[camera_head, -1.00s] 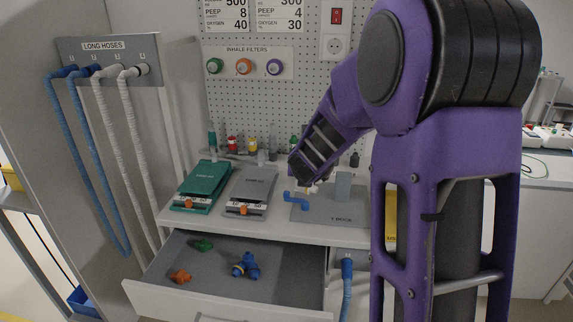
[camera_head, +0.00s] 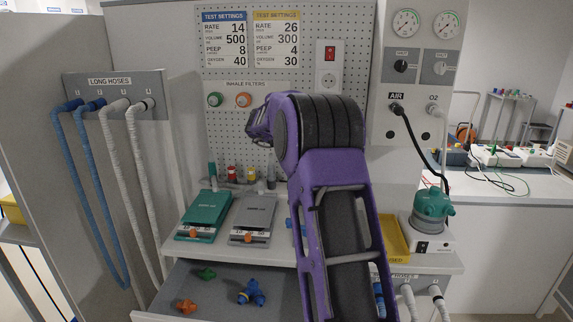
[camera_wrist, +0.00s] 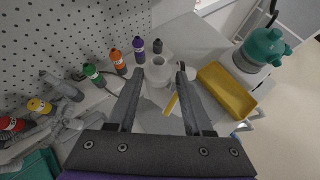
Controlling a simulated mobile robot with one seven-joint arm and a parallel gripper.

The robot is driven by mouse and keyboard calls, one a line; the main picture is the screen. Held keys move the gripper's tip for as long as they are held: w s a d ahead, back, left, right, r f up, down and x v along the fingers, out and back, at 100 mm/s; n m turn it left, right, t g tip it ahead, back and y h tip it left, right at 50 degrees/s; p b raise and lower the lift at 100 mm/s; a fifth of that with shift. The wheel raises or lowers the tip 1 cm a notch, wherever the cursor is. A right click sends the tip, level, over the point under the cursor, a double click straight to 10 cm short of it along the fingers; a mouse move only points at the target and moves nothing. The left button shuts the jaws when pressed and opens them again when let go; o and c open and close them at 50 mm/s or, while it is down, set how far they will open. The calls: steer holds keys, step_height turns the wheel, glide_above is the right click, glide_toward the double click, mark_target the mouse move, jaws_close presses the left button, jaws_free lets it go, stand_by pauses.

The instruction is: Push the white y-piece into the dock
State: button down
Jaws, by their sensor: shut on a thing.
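My gripper shows in the wrist view (camera_wrist: 160,74), its two fingers on either side of a pale white piece at the tips. This looks like the white y-piece (camera_wrist: 158,72), held above the worktop; its lower part is hard to make out. In the head view my gripper faces the pegboard, and my arm hides the fingertips and the piece. The Y dock is almost wholly hidden behind my arm. A bit of the blue fitting (camera_head: 289,223) beside it shows at my arm's left edge.
Teal (camera_head: 204,215) and grey (camera_head: 253,218) test lungs stand on the worktop. Several small bottles, including a purple one (camera_wrist: 138,49), line the pegboard. A yellow tray (camera_wrist: 227,90) and teal humidifier (camera_wrist: 264,47) stand right. The open drawer (camera_head: 225,290) holds a blue y-piece (camera_head: 252,292).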

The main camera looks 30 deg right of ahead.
steer(key=s+d+f+m+g+p, duration=0.1)
steer(key=s+d+f+m+g, duration=0.25)
steer(key=d+m+g, duration=0.4)
steer(key=shift+n+t+h, duration=0.25)
steer(key=shift+n+h, duration=0.05)
steer(key=shift+n, duration=0.05)
steer(key=shift+s+f, duration=0.2)
steer(key=shift+f, duration=1.15)
steer(key=shift+s+f, duration=0.15)
steer(key=shift+f, duration=1.2)
steer(key=shift+f+b, duration=0.95)
steer(key=shift+f, duration=0.25)
steer(key=shift+c, duration=1.1)
jaws_free()
